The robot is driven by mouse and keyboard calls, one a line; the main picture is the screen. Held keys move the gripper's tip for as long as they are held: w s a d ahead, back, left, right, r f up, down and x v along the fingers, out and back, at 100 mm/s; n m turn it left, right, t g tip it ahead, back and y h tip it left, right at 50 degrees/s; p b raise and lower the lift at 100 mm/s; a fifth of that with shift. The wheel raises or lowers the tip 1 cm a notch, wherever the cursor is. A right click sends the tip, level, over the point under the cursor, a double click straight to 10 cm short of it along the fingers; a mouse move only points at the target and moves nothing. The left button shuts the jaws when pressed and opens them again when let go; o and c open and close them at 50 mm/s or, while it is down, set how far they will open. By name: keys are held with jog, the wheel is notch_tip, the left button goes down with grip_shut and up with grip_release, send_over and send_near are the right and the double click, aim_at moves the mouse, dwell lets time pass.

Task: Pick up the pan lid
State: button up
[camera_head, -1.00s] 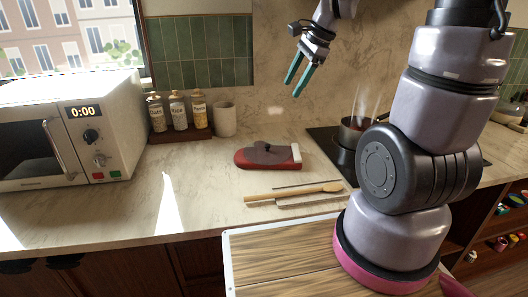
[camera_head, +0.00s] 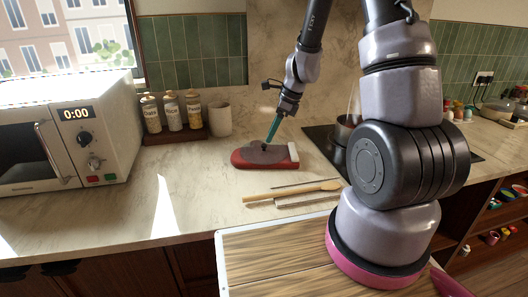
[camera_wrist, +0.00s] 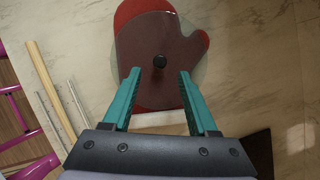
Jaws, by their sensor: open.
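The pan lid (camera_head: 257,153) is a dark see-through disc with a small black knob. It lies on a red oven mitt (camera_head: 262,164) on the counter, left of the stove. In the wrist view the lid (camera_wrist: 185,58) covers much of the mitt (camera_wrist: 128,14), and its knob (camera_wrist: 160,61) stands just beyond the fingertips, roughly midway between them. My gripper (camera_head: 270,140) points down at the lid from above. In the wrist view my gripper (camera_wrist: 160,76) has its teal fingers apart and nothing between them. Whether the fingertips touch the lid I cannot tell.
A wooden spoon (camera_head: 290,191) and other thin utensils lie in front of the mitt. Behind stand a white cup (camera_head: 219,119) and several canisters (camera_head: 172,112). A microwave (camera_head: 65,140) is at the left; a pot (camera_head: 346,129) on the stove is at the right.

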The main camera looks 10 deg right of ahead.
aim_at(265, 145)
jog(key=shift+x, duration=2.4)
jog(key=shift+a, duration=0.1)
grip_shut()
jog(key=shift+r, duration=0.1)
